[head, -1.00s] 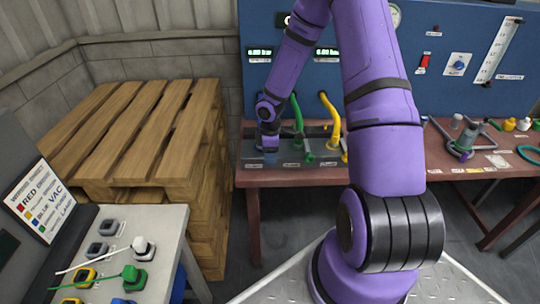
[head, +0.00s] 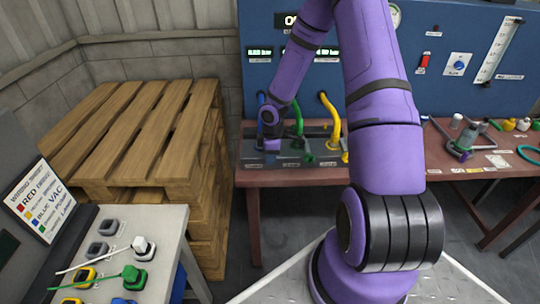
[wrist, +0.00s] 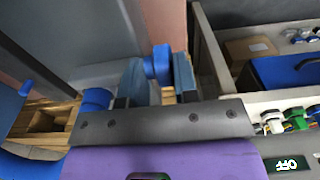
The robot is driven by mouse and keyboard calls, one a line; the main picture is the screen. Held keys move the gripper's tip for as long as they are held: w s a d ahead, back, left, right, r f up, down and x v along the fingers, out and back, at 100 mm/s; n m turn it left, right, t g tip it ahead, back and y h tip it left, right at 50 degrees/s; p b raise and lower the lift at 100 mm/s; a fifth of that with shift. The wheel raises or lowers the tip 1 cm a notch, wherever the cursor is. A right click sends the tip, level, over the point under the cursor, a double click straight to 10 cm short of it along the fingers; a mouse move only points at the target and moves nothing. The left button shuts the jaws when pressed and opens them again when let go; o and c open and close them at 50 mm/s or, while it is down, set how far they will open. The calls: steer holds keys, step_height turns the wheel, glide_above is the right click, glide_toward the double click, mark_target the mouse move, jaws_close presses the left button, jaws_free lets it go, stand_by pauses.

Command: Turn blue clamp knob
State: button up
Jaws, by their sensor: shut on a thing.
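The blue clamp knob (wrist: 158,65) shows in the wrist view between the two fingers of my gripper (wrist: 157,80), which is shut on it. The fingers touch its sides. A second blue round part (wrist: 97,98) sits just left of the left finger. In the head view my gripper (head: 270,152) is down at the left end of the manifold on the bench, and my wrist hides most of the blue clamp. The blue hose (head: 261,98) rises behind my wrist.
A green hose (head: 298,118) and a yellow hose (head: 332,118) stand close to the right of my gripper, with a green clamp (head: 308,158) beside it. A wooden pallet stack (head: 140,130) stands left of the bench (head: 300,178). A blue panel (head: 420,70) rises behind.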

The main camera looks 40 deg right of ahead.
steer(key=shift+y, duration=0.4)
steer(key=o, duration=0.9)
steer(key=shift+d, duration=0.1)
steer(key=r, duration=0.7)
steer(key=s+d+r, duration=0.1)
steer(key=r, duration=0.2)
steer(key=shift+r, duration=0.35)
